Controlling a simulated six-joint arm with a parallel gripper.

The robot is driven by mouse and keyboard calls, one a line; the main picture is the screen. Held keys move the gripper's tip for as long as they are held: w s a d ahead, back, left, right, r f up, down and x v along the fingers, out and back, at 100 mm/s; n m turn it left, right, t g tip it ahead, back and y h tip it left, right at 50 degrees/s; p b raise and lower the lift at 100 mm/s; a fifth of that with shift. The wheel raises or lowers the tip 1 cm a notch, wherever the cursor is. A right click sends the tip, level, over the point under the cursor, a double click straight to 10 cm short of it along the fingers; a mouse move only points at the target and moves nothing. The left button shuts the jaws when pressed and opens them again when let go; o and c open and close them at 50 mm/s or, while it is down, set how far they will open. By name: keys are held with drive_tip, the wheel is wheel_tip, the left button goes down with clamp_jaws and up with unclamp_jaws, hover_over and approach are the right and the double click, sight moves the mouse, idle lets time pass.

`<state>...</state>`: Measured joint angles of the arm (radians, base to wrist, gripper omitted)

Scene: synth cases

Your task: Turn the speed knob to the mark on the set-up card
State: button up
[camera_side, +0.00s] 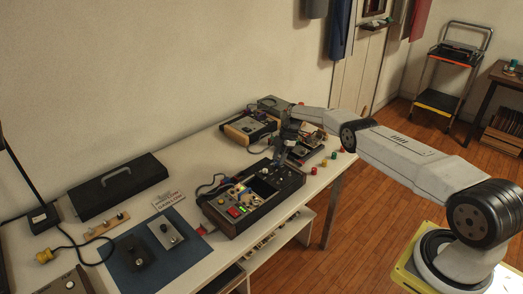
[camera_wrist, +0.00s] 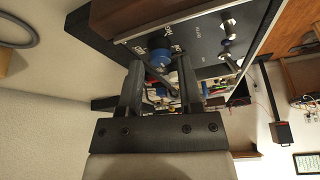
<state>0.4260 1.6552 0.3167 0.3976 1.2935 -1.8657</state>
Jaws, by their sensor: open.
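My gripper (camera_side: 285,152) is over the far end of the bench, beside a dark panel box (camera_side: 312,153). In the wrist view my gripper (camera_wrist: 161,66) is open, its two dark fingers apart. A blue knob (camera_wrist: 160,57) on a dark panel with white markings (camera_wrist: 205,45) appears between the fingertips; I cannot tell if they touch it. The panel's lettering is too small to read, so I cannot confirm this is the speed knob. A white card with lettering (camera_side: 167,200) lies on the bench at centre left and may be the set-up card; its mark is unreadable.
A wood-sided console (camera_side: 250,200) with coloured buttons stands in front of my gripper. Several small coloured pieces sit near the bench's right edge. A black case (camera_side: 118,186) and blue mat (camera_side: 158,250) are at left.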

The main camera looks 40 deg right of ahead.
drive_tip(key=v, duration=0.6)
drive_tip(key=shift+r, duration=0.1)
idle(0.5)
drive_tip(key=m, duration=0.2)
drive_tip(key=m+h, duration=0.1)
drive_tip(key=shift+w+a+f+m+t, duration=0.25)
drive_tip(key=shift+w+a+m+t, duration=0.05)
drive_tip(key=shift+a+m+t, duration=0.1)
drive_tip(key=m, duration=0.2)
drive_tip(key=a+m+t+h, duration=0.1)
drive_tip(key=m, duration=0.1)
drive_tip(key=shift+s+f, duration=0.1)
drive_tip(key=shift+s, duration=0.05)
drive_tip(key=m, duration=0.2)
drive_tip(key=s+a+m+t+h, duration=0.1)
drive_tip(key=shift+s+m+h, duration=0.15)
drive_tip(key=shift+m+h, duration=0.15)
drive_tip(key=shift+m, duration=0.1)
drive_tip(key=m, duration=0.1)
drive_tip(key=s+m, duration=0.1)
drive_tip(key=s+a+m+t+h, duration=0.1)
drive_tip(key=shift+r+m, duration=0.4)
drive_tip(key=shift+f, duration=0.15)
drive_tip(key=shift+x, duration=3.75)
drive_tip(key=shift+d, duration=0.15)
